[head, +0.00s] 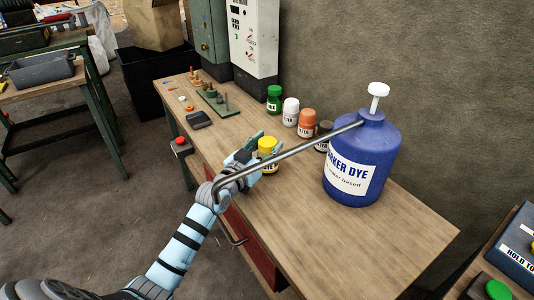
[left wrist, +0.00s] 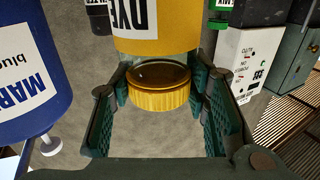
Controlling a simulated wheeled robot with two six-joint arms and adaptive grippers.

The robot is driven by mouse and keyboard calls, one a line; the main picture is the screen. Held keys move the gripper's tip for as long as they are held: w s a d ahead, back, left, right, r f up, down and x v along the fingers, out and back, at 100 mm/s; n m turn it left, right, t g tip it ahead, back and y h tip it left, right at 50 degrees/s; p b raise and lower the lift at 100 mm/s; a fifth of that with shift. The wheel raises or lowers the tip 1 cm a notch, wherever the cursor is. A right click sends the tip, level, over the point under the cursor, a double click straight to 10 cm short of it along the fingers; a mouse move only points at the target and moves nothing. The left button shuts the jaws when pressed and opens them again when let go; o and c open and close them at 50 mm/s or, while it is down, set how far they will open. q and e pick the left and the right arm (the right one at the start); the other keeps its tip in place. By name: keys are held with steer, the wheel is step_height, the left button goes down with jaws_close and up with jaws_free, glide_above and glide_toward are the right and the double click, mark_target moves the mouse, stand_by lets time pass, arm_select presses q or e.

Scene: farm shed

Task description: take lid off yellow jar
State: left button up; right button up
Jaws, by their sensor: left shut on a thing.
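The yellow jar (head: 268,145) stands on the wooden bench, with its yellow body (left wrist: 155,35) upside down in the left wrist view. My left gripper (head: 256,145) is at the jar. In the left wrist view its fingers (left wrist: 158,88) are closed on the ribbed yellow lid (left wrist: 158,102). A brown round face of the lid, seemingly its hollow underside, shows toward the jar. The lid looks apart from the jar by a small gap; in the head view this is too small to tell. My right gripper is not in view.
A large blue dye bottle (head: 352,150) with a white pump stands to the right. A grey metal rod (head: 290,155) runs between my wrist and the bottle. Several small jars, a white one (head: 291,112) among them, stand behind. The bench's front right (head: 350,245) is clear.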

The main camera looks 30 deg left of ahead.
arm_select(q)
step_height(320, 180, up, 8)
steer(key=p, duration=0.3)
steer(key=shift+f, duration=0.2)
steer(key=shift+c, duration=0.7)
step_height(320, 180, up, 12)
steer(key=p, duration=0.3)
steer(key=shift+r, duration=0.2)
steer(key=o, duration=0.7)
jaws_close()
